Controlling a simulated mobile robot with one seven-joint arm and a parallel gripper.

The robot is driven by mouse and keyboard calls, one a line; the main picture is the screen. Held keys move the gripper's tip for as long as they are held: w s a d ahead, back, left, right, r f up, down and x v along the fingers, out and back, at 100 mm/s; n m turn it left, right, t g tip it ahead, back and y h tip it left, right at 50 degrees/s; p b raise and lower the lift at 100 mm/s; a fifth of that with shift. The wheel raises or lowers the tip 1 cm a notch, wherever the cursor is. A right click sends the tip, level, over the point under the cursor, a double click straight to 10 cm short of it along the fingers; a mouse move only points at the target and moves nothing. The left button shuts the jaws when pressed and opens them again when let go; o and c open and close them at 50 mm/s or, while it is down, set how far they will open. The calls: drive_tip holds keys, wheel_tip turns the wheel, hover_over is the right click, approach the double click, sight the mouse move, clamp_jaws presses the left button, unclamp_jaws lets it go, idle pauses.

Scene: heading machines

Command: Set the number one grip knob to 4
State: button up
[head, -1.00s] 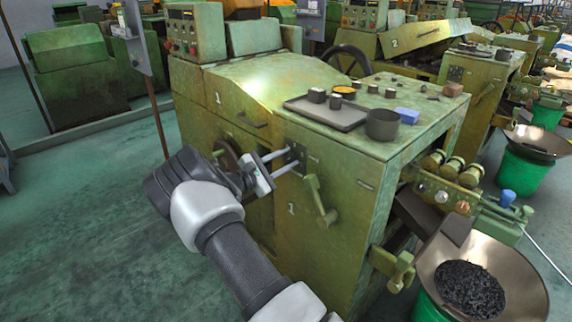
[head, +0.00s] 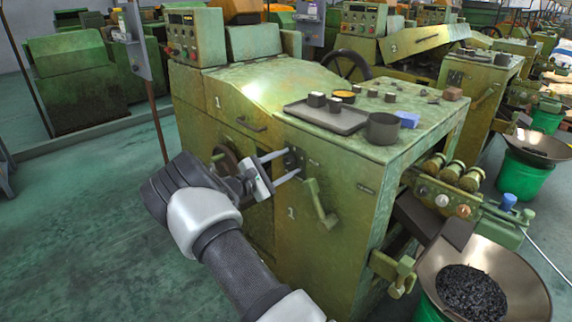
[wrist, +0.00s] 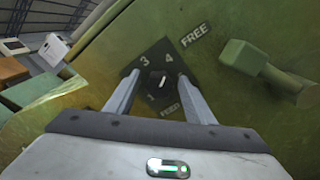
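The number one machine (head: 335,220) is green, with a "1" on its front. Its grip knob (wrist: 158,82) is small and black with a white mark, on a dark square plate (wrist: 152,66) lettered 3, 4, 1, FREE and FEED. The mark points up and slightly right in the wrist view, towards the 3 and 4 side; its exact setting is hard to tell. My gripper (wrist: 159,76) is open, with one finger on each side of the knob and gaps showing. In the head view my gripper (head: 289,163) reaches the plate; the knob is too small to make out there.
A green lever handle (head: 320,203) sticks out right of the plate; it also shows in the wrist view (wrist: 262,72). A tray (head: 328,118) and a dark cup (head: 383,128) stand on top. A pan of dark pieces (head: 530,285) is at the lower right. Floor is clear at left.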

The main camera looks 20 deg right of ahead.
drive_tip(key=p+v, duration=0.2)
drive_tip(key=v, duration=1.5)
drive_tip(key=shift+a+p, duration=0.2)
drive_tip(key=shift+p, duration=0.15)
drive_tip(key=shift+s+r, duration=0.1)
